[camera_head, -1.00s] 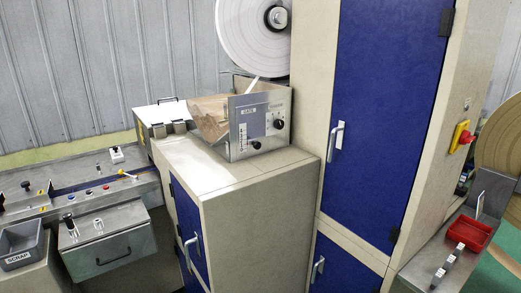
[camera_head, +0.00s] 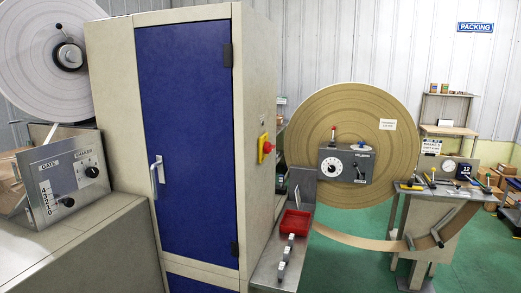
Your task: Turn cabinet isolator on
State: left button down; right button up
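The tall cream cabinet has a blue door (camera_head: 190,140) that is closed, with a pale handle (camera_head: 158,170) on its left edge. On the cabinet's right side is the isolator, a red rotary knob on a yellow plate (camera_head: 264,148). It is seen at a steep angle, so its switch position cannot be told. Neither of my grippers is in view.
A steel side bench (camera_head: 268,268) with a red tray (camera_head: 295,222) and several small switches stands right of the cabinet. Behind is a large brown reel (camera_head: 350,105) with a grey control box (camera_head: 345,172). A control panel (camera_head: 65,180) is at left.

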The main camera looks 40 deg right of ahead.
aim_at(268, 148)
jog(key=z, duration=1.25)
jog(key=u, duration=0.35)
jog(key=i+l+u, duration=0.2)
jog(key=u, duration=0.3)
jog(key=i+l+u, duration=0.1)
jog(key=l+u, duration=0.9)
jog(key=i+j, duration=0.05)
jog(key=j, duration=0.05)
